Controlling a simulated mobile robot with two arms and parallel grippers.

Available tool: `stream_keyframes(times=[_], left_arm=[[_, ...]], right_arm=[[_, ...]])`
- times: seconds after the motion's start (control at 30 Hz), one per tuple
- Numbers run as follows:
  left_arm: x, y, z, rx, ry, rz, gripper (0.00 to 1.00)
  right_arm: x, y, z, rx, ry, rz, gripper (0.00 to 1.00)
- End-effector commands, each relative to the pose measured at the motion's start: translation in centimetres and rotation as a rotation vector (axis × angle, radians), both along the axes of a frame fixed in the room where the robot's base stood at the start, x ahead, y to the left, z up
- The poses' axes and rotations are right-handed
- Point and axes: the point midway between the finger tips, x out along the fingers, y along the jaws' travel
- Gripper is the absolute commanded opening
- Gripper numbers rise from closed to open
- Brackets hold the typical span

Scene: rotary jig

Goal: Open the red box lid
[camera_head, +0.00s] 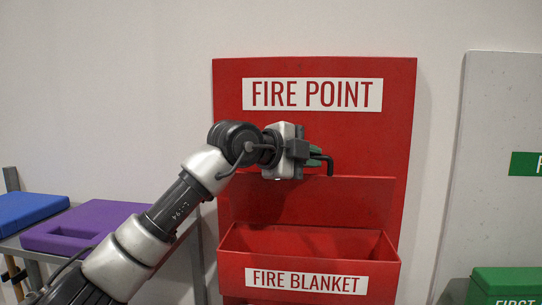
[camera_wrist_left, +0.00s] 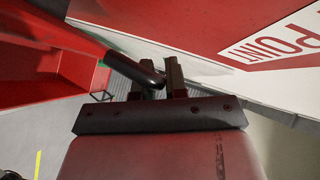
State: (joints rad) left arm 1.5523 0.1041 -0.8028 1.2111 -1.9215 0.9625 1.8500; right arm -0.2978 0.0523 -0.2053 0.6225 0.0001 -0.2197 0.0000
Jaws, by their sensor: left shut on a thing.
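The red box (camera_head: 310,268), labelled FIRE BLANKET, is fixed low on a red FIRE POINT board. Its lid (camera_head: 350,202) stands raised and nearly upright at the back, and the hollow inside shows. A dark handle (camera_head: 328,163) sticks up at the lid's top edge. My left gripper (camera_head: 308,156) is at this handle, shut on it; its fingertips are partly hidden in the head view. In the left wrist view, the black handle (camera_wrist_left: 136,70) lies against the fingers, with the open red box (camera_wrist_left: 45,62) to the left. My right gripper is not in view.
The red board (camera_head: 395,120) is close behind my left gripper. A table at left carries a purple block (camera_head: 75,232) and a blue block (camera_head: 28,208). A green box (camera_head: 508,283) is at lower right, by a pale panel (camera_head: 500,100).

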Motion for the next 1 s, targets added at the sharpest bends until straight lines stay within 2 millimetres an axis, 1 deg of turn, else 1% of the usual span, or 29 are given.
stream_keyframes(times=[0.03, 0.1, 0.23, 0.37, 0.57, 0.8, 0.93, 0.97, 1.0], left_arm=[[0.8, 0.1, 0.4, 0.007, 0.033, 0.013, 0.0], [1.4, -0.2, 0.4, 0.014, 0.075, 0.014, 0.0], [2.2, -0.4, 0.3, 0.022, 0.133, 0.014, 0.0], [2.8, -0.5, 0.3, 0.027, 0.17, 0.013, 0.0], [3.1, -0.6, 0.2, 0.03, 0.196, 0.011, 0.0], [3.1, -0.7, 0.1, 0.029, 0.199, 0.008, 0.0], [3.1, -0.7, 0.1, 0.029, 0.199, 0.007, 0.0], [3.1, -0.7, 0.1, 0.029, 0.199, 0.007, 0.17], [3.1, -0.7, 0.1, 0.029, 0.199, 0.007, 0.23]], right_arm=[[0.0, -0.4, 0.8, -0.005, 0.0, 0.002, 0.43], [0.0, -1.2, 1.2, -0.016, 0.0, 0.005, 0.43], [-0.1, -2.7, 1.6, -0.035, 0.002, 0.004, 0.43], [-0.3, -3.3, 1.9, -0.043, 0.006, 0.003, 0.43], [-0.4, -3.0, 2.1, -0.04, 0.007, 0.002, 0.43], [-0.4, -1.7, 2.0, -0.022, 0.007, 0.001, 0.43], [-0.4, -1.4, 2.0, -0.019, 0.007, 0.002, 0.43], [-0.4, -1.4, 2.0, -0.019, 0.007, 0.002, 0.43], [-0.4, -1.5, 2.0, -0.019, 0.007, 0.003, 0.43]])
